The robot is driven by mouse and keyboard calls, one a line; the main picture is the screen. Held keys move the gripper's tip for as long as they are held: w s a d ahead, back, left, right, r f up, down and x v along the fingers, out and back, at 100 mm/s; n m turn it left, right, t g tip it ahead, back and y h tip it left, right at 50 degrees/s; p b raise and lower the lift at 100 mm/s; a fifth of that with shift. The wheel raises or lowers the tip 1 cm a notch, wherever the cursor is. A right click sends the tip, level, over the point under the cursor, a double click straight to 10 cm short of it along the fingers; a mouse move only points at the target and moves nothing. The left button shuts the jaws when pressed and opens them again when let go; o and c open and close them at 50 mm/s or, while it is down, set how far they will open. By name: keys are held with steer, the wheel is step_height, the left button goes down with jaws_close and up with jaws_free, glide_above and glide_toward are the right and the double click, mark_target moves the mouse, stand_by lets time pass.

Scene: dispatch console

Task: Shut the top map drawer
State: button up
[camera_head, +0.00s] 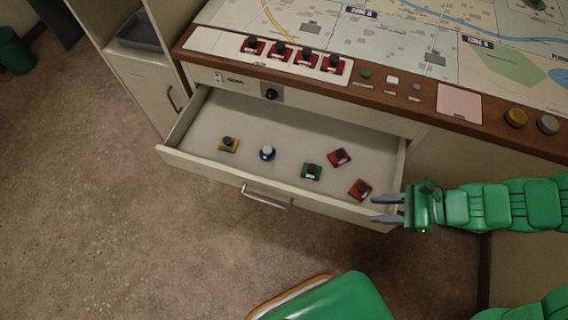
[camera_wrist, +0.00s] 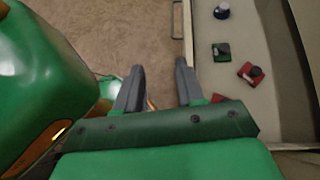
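The top map drawer (camera_head: 190,155) is pulled out below the console's map top. Its front panel (camera_head: 222,170) faces the lower left and carries a metal bar handle (camera_head: 266,197). Inside lie a yellow piece (camera_head: 229,145), a blue piece (camera_head: 267,153), a green piece (camera_head: 312,172) and two red pieces (camera_head: 339,157). My gripper (camera_head: 386,209) is at the drawer's front right corner, fingers apart and pointing left, with nothing between them. In the wrist view the fingers (camera_wrist: 158,82) are beside the drawer front; I cannot tell whether they touch it.
The console top (camera_head: 440,97) has several red pieces, buttons and a map. An open cabinet with a grey bin (camera_head: 140,33) stands at the left. A green bin (camera_head: 14,50) is at the far left. The brown floor (camera_head: 100,220) before the drawer is clear.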

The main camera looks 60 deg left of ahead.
steer(key=s+a+f+m+g, duration=0.1)
steer(key=s+a+f+m, duration=0.1)
steer(key=s+f+m, duration=0.7)
steer(key=s+a+f+m+g, duration=0.1)
steer(key=s+f+m, duration=0.35)
steer(key=f, duration=0.95)
steer(key=s+a+m+t+y, duration=0.2)
steer(key=s+a+m+y, duration=0.1)
steer(key=a+m, duration=0.5)
steer(key=s+a+m+t+y, duration=0.1)
steer(key=s+a+m+y, duration=0.2)
steer(key=a+m, duration=0.5)
steer(key=shift+s+a+t+y, duration=0.2)
steer(key=shift+a+t+y, duration=0.2)
steer(key=shift+y, duration=0.1)
steer(key=shift+f+m, duration=0.1)
steer(key=shift+m, duration=0.15)
steer(key=shift+d, duration=0.1)
jaws_close()
